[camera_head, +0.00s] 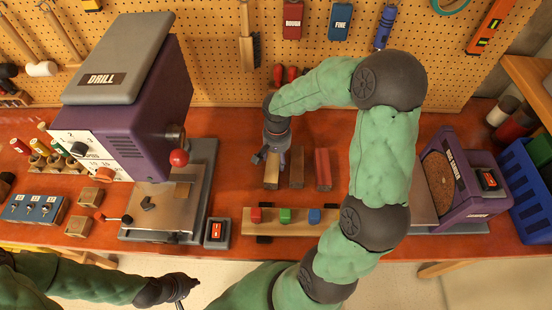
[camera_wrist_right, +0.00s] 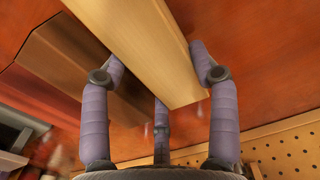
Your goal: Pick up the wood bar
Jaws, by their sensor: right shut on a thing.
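The wood bar (camera_head: 271,178) is pale and long, the leftmost of three bars on the red-brown bench in the head view. It fills the top middle of the right wrist view (camera_wrist_right: 150,45). My right gripper (camera_head: 271,158) is over the bar and shut on it, with purple fingers (camera_wrist_right: 165,95) on both sides of it. I cannot tell whether the bar touches the bench. My left gripper (camera_head: 186,288) is low in the head view, in front of the bench and far from the bar; its fingers are too small to read.
A dark brown bar (camera_head: 297,167) and a red bar (camera_head: 322,169) lie to the right. A rail with coloured blocks (camera_head: 285,216) is in front. The purple drill (camera_head: 135,110) stands left, a purple sander (camera_head: 465,190) right, the pegboard (camera_head: 220,60) behind.

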